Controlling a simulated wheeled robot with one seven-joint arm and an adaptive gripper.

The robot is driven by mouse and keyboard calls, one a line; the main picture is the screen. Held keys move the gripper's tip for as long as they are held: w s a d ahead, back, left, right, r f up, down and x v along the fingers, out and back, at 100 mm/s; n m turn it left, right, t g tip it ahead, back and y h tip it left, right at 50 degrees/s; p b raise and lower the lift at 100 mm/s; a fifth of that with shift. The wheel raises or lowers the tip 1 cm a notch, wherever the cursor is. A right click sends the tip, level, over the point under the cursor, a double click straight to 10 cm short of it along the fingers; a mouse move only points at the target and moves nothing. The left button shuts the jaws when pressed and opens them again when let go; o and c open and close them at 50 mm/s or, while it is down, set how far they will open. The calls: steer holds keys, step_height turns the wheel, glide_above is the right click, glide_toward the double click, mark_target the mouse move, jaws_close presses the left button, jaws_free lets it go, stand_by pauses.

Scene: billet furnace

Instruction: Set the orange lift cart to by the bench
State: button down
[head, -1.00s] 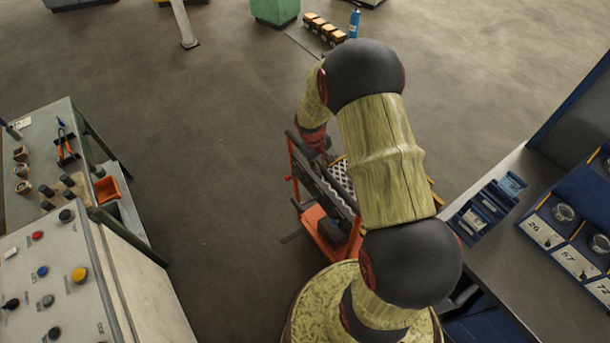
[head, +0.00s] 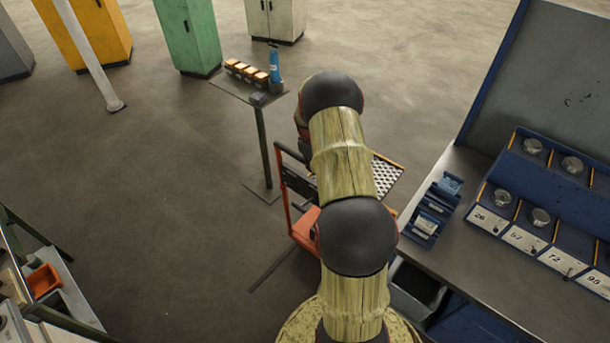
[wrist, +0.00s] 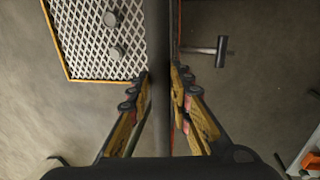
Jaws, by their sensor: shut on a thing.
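The orange lift cart (head: 305,228) stands on the floor in front of me, partly hidden behind my arm in the head view. Its white perforated platform (head: 387,176) shows to the right of my arm, and also at the upper left of the wrist view (wrist: 85,40). My gripper (wrist: 158,90) is shut on the cart's dark upright handle bar (wrist: 160,45); my arm hides this grip in the head view. The bench (head: 480,265) is on the right, with a grey top. The platform's right side is close to the bench's left edge; the exact gap is unclear.
A small stand (head: 262,150) with orange-topped blocks and a blue bottle (head: 275,62) is just beyond the cart. A blue tray (head: 432,212) sits on the bench edge, and a dark bin (head: 415,290) is below it. Open floor (head: 150,190) lies left.

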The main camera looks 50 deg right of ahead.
steer(key=shift+d+f, duration=0.2)
steer(key=shift+d+r, duration=0.2)
steer(key=shift+d, duration=0.15)
steer(key=c, duration=1.6)
jaws_free()
steer(key=shift+d, duration=0.15)
steer(key=shift+r, duration=0.1)
steer(key=v, duration=1.1)
steer(key=shift+w+r, duration=0.1)
steer(key=shift+r, duration=0.25)
